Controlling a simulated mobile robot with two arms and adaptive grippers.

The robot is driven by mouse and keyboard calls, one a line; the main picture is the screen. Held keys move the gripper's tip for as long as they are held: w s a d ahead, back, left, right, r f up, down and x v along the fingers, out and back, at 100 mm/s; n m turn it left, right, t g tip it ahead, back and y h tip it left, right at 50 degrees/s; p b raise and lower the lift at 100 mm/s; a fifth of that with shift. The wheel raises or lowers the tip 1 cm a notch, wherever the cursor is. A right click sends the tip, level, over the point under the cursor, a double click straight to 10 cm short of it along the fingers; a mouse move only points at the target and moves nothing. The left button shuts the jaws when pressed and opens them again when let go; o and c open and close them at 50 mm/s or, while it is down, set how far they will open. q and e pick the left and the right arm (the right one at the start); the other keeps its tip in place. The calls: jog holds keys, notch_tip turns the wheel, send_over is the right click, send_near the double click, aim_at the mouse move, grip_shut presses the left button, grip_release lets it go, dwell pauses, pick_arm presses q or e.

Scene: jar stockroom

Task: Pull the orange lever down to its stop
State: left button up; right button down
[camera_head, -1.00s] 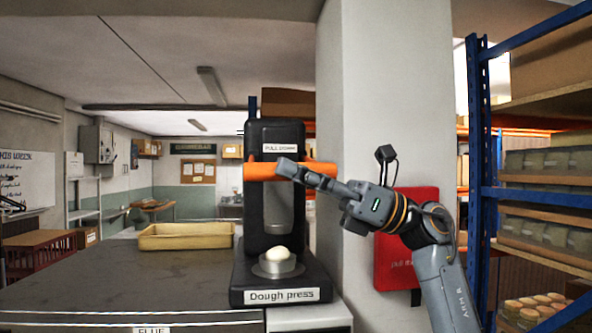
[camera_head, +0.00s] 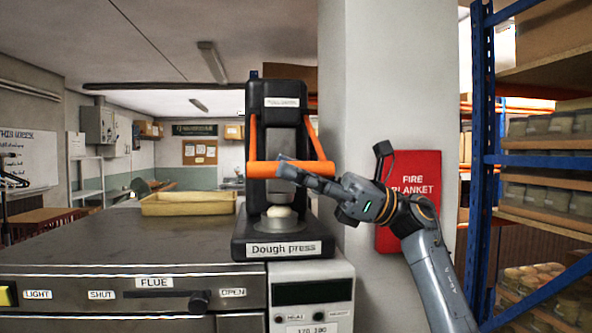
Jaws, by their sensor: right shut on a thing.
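The orange lever (camera_head: 262,171) is a thick horizontal bar with two side arms on the black dough press (camera_head: 283,101). The bar hangs in front of the press, a little above the pale dough (camera_head: 279,212) on the round plate. My right gripper (camera_head: 284,170) is shut on the bar near its middle, its fingers covering part of it. The contact between the press head and the dough is hard to make out. My left gripper is not in view.
The press stands on a dark counter (camera_head: 100,245) beside a yellow tray (camera_head: 188,207). A white pillar (camera_head: 375,80) with a red fire blanket box (camera_head: 420,185) is behind my right arm. Blue-framed shelving (camera_head: 484,130) with jars stands at the right.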

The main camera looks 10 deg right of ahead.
jog(key=shift+f, duration=0.1)
jog(key=c, duration=1.1)
grip_release()
jog(key=shift+w, duration=0.1)
jog(key=shift+c, duration=0.2)
jog(key=shift+d, duration=0.15)
jog(key=v, duration=1.1)
jog(key=shift+d+f, duration=0.15)
jog(key=shift+d, duration=0.15)
